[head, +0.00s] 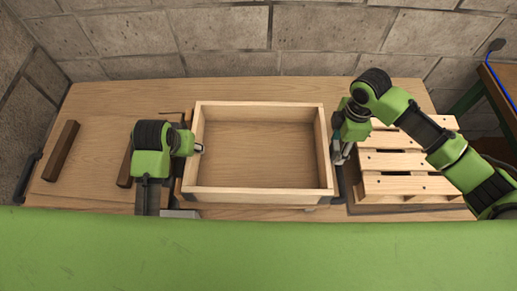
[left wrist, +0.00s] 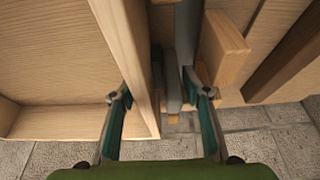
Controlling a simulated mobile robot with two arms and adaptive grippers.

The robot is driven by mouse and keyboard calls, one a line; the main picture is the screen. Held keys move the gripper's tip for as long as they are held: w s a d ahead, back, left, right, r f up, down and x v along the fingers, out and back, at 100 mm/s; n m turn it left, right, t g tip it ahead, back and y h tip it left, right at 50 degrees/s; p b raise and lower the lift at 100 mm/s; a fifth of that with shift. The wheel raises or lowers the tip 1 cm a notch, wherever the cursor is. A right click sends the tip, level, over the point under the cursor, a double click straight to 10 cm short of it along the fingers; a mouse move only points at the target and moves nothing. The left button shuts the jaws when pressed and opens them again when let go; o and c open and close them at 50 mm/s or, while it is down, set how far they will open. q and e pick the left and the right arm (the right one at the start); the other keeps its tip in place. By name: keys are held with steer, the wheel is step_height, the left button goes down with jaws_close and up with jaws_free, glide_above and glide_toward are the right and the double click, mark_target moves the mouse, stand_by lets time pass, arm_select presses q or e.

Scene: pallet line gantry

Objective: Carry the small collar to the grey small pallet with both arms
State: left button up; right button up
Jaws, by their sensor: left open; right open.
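The small collar (head: 262,193), a rectangular frame of light wood, lies at the middle of the worktop. My left gripper (head: 198,149) is open at its left wall. In the left wrist view, the fingers of this gripper (left wrist: 157,88) are apart, one inside the collar (left wrist: 125,62) and one outside, with the wall between them. My right gripper (head: 340,153) is open at the collar's right wall; its arm hides part of the contact area. A slatted pallet (head: 405,184) stands right of the collar; it looks like light wood, not grey.
Dark brown wooden bars (head: 61,150) lie on the left of the worktop (head: 95,105). A block wall (head: 230,35) closes off the back. A green-legged bench (head: 500,88) stands at far right. A green surface (head: 250,250) fills the front.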

arm_select(q)
steer(key=shift+x, duration=1.3)
arm_select(e)
steer(key=shift+f, duration=1.3)
arm_select(q)
steer(key=c, duration=1.2)
arm_select(e)
steer(key=c, duration=1.2)
arm_select(q)
jaws_close()
arm_select(e)
jaws_close()
